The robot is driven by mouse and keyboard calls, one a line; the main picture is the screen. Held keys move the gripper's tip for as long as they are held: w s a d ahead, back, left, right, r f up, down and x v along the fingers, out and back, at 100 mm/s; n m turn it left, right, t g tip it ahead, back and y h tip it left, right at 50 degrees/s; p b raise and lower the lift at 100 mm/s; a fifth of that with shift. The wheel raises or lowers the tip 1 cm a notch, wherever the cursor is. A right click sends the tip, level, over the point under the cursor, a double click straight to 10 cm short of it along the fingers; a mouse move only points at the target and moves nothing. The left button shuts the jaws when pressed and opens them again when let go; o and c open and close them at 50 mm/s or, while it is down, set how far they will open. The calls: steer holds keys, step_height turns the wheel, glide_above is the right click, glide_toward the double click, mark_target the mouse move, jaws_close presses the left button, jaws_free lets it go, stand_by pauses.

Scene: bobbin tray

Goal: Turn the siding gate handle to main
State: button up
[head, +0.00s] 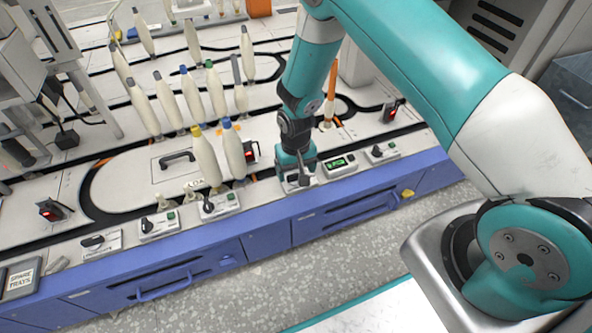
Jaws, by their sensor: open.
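My gripper (298,176) points down at the front edge of the bench, right of the picture's middle. It is open, over a small pale control plate (291,187) with a dark handle (305,180). The gripper hides part of this handle, so I cannot tell its exact angle or whether the fingers touch it. Other plates with black handles stand along the same edge: one at the left (93,241), two left of the gripper (148,225) (209,207), and one at the right (378,151). No label that I can read marks which is the siding gate handle.
Several cream bobbins stand on the dark track, two with yellow (206,158) and blue (233,150) tops close left of the gripper. A box with a green display (338,165) sits just right of it. The bench has blue drawers (170,280); a "spare trays" sign (20,279) is at left.

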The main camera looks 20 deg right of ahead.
step_height(320, 180, up, 16)
steer(key=p, duration=0.5)
steer(key=shift+r, duration=0.1)
step_height(320, 180, up, 15)
steer(key=n+y, duration=0.2)
steer(key=n, duration=0.1)
glide_above(296, 174)
steer(key=s+a, duration=0.4)
steer(key=s, duration=0.3)
steer(key=s+r+n+y+p, duration=0.1)
steer(key=s+r+n, duration=0.1)
steer(key=s+r, duration=0.55)
steer(key=s+r+n+y, duration=0.15)
steer(key=s+r, duration=0.35)
steer(key=s, duration=0.5)
step_height(296, 174, up, 29)
steer(key=p, duration=2.9)
steer(key=shift+a+r+n+p, duration=0.2)
steer(key=shift+a+n+p, duration=0.15)
steer(key=shift+a, duration=0.1)
